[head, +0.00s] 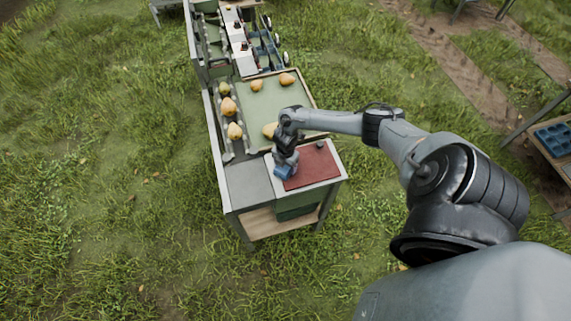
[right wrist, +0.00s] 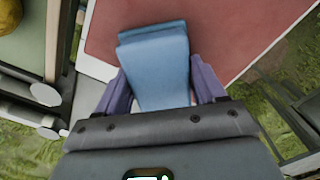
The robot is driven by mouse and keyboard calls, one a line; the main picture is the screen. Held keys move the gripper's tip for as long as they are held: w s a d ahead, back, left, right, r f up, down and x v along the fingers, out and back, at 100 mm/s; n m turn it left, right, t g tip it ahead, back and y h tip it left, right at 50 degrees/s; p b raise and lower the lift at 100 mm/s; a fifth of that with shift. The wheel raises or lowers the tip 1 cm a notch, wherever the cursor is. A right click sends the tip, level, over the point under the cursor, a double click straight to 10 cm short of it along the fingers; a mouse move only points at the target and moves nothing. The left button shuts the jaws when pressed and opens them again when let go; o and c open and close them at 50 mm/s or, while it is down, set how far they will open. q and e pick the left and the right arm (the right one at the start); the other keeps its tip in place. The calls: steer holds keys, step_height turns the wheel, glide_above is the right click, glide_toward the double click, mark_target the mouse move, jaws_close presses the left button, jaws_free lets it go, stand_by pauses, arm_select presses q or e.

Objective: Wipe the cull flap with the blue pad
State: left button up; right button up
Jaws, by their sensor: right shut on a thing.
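My right gripper (head: 284,164) is shut on the blue pad (head: 283,173), over the left part of a red panel (head: 318,164) at the near end of the sorting stand. This red panel looks like the cull flap. In the right wrist view the blue pad (right wrist: 155,65) sits between the two purple fingers, with its far end over the red surface (right wrist: 225,28). I cannot tell whether the pad touches the red surface. The part of the panel under the pad and gripper is hidden. My left gripper is not in view.
A greenish tray (head: 269,103) with several pears lies just behind the panel. More pears (head: 228,106) sit along a channel on its left. A dark grey plate (head: 247,182) lies left of the panel. A blue crate (head: 553,139) stands on a table far right. Grass surrounds the stand.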

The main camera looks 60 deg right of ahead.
steer(key=shift+w+a+r+p, duration=0.25)
steer(key=shift+r+p, duration=0.15)
steer(key=shift+r, duration=0.1)
steer(key=shift+w+a+r+p, duration=0.15)
steer(key=shift+w+r+p, duration=0.05)
steer(key=shift+r+p, duration=0.2)
steer(key=shift+s+d+r+p, duration=0.15)
steer(key=shift+r+p, duration=0.2)
steer(key=shift+r, duration=0.2)
steer(key=shift+s+d+r+p, duration=0.1)
steer(key=shift+s+r+p, duration=0.05)
steer(key=shift+r+p, duration=0.3)
steer(key=shift+a+r+p, duration=0.1)
steer(key=shift+r+p, duration=0.55)
steer(key=shift+r, duration=0.15)
step_height(320, 180, up, 3)
steer(key=p, duration=0.2)
steer(key=shift+p, duration=0.4)
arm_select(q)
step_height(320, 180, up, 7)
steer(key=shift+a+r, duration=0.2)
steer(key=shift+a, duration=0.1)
arm_select(e)
steer(key=shift+f, duration=0.1)
